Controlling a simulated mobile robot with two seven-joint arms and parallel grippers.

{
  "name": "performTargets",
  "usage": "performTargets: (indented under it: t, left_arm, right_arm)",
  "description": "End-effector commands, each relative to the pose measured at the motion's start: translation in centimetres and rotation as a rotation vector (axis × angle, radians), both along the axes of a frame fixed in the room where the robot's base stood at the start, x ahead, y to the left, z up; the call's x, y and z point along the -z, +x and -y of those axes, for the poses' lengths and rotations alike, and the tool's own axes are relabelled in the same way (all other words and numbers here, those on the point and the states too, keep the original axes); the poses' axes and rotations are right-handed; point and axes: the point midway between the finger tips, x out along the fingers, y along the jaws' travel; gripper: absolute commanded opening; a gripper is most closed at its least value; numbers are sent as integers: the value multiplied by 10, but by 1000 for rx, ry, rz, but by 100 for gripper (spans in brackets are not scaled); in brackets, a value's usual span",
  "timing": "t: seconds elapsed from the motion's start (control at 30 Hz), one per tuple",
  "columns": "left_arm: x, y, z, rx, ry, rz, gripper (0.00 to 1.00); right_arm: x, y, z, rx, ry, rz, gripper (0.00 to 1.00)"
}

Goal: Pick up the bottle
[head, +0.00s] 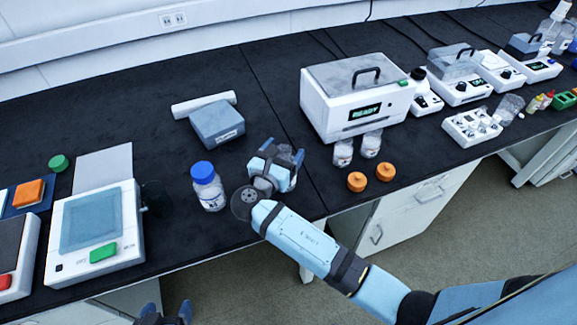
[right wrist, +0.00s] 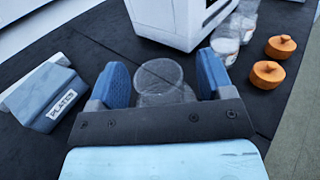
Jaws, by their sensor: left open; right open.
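A clear, uncapped bottle (right wrist: 160,78) stands between the two blue fingers of my right gripper (right wrist: 160,70) in the right wrist view. Gaps show between its wall and the fingers. The right gripper is open. Another bottle with a blue cap (head: 207,187) stands upright just left of it. My left gripper (head: 167,312) is open at the bottom edge of the head view, far from both bottles.
A grey box labelled PLATES (head: 217,124) lies behind the bottles. A white READY machine (head: 357,97) stands behind right. Two clear jars (head: 343,152) and two orange caps (head: 356,181) are to the right. A scale (head: 95,240) is at left. The bench's front edge is close.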

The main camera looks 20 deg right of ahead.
Motion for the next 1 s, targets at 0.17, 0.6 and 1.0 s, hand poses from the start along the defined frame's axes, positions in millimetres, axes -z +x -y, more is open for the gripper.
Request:
performTargets:
  t: [0.17,0.6,1.0]
  left_arm:
    - [1,-1,-2,5,8,-2,79]
    - [6,-4,-4,5,12,-12,79]
    - [4,-3,0,-4,-1,-12,79]
  right_arm:
    - [0,0,-1,0,0,0,74]
    - [-1,0,0,0,-1,1,0]
    - [-5,0,0,0,0,1,0]
